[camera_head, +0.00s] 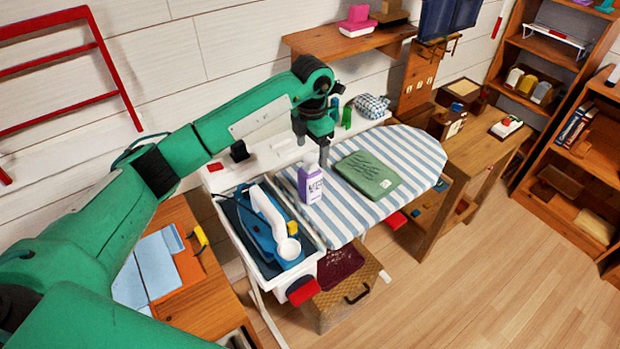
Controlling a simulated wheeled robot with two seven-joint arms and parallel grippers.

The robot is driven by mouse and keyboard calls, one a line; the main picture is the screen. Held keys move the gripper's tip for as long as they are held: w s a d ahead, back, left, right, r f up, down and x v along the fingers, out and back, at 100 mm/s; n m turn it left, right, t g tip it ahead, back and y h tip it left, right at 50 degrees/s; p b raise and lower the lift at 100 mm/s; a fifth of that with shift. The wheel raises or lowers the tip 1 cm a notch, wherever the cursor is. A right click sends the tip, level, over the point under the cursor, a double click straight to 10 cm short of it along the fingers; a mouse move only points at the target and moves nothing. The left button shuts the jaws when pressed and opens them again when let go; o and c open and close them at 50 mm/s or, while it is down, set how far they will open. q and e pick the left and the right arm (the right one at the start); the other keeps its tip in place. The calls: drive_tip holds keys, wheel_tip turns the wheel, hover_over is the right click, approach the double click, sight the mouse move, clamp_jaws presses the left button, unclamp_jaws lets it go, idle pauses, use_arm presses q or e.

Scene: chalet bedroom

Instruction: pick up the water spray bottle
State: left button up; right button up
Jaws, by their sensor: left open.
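A purple bottle with a white top and a pale label (311,186) stands upright on the striped ironing board (405,150), near its left end. I cannot make out a spray trigger on it. My left gripper (312,149) points down just above and behind the bottle's top, with its fingers apart and nothing seen between them. I cannot tell whether a finger touches the bottle. My right gripper does not show.
A folded green cloth (367,174) lies right of the bottle. A blue and white iron (266,227) sits in the tray at the board's left end. A small green item (347,116) and a patterned bundle (372,106) are behind. Wooden shelves (540,70) stand at right.

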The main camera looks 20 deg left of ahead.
sight(311, 156)
use_arm(q)
drive_tip(key=shift+w+f, duration=0.2)
drive_tip(key=shift+f, duration=0.9)
drive_tip(key=shift+s+a+f+p, duration=0.1)
drive_tip(key=shift+f+p, duration=0.7)
drive_tip(key=shift+p, duration=0.2)
wheel_tip(311, 156, down, 3)
drive_tip(key=shift+a+f+p, duration=0.15)
drive_tip(key=shift+f+p, duration=0.05)
drive_tip(key=shift+p, duration=0.5)
drive_tip(key=shift+f, duration=0.25)
clamp_jaws()
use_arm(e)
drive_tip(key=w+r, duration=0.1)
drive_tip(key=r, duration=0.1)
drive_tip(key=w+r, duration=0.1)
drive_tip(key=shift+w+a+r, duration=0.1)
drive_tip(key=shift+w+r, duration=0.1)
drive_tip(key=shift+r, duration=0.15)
